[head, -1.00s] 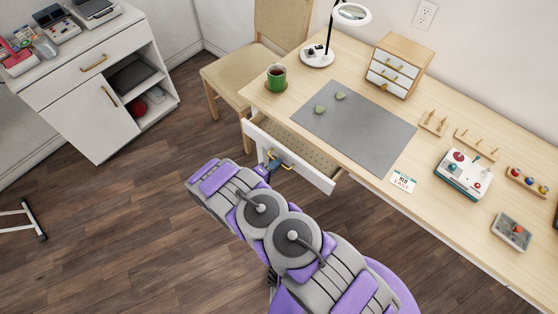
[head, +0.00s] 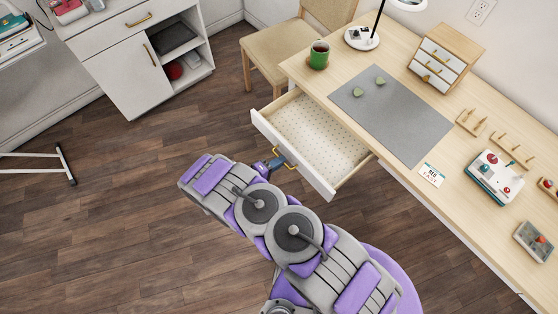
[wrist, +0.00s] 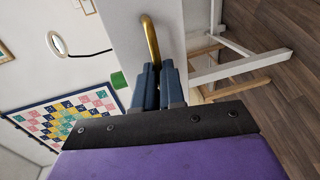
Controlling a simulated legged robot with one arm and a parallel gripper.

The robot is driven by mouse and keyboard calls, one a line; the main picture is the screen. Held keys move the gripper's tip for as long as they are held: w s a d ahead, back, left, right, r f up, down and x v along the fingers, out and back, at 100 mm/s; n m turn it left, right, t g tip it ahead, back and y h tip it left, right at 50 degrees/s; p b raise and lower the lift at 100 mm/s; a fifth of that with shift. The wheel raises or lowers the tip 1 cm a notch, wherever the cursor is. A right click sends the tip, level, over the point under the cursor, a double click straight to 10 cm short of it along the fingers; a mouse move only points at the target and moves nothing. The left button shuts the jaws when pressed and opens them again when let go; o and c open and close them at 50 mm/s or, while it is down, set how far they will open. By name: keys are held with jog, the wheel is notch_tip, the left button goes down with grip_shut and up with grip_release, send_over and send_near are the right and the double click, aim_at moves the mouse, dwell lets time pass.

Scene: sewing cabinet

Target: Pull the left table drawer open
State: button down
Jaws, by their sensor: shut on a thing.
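The left table drawer (head: 322,137) is pulled well out from under the wooden table (head: 437,166) in the head view. Its inside has a pale dotted lining and looks empty. My gripper (head: 273,163) is at the drawer's white front, shut on the brass handle (head: 287,155). In the wrist view, my gripper's two dark fingers (wrist: 158,85) are close together at the end of the brass handle (wrist: 150,38), against the white drawer front (wrist: 178,30). The fingertips' exact contact is partly hidden.
A chair (head: 285,55) stands just beyond the drawer. A white cabinet (head: 135,60) is at the back left.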

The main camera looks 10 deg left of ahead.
jog(key=shift+d+f, duration=0.2)
jog(key=c, duration=1.4)
grip_release()
jog(key=shift+o, duration=0.8)
jog(key=shift+a, duration=0.1)
jog(key=shift+r, duration=0.1)
jog(key=shift+a, duration=0.1)
jog(key=p+v, duration=0.3)
jog(key=v, duration=1.4)
jog(key=shift+s, duration=0.1)
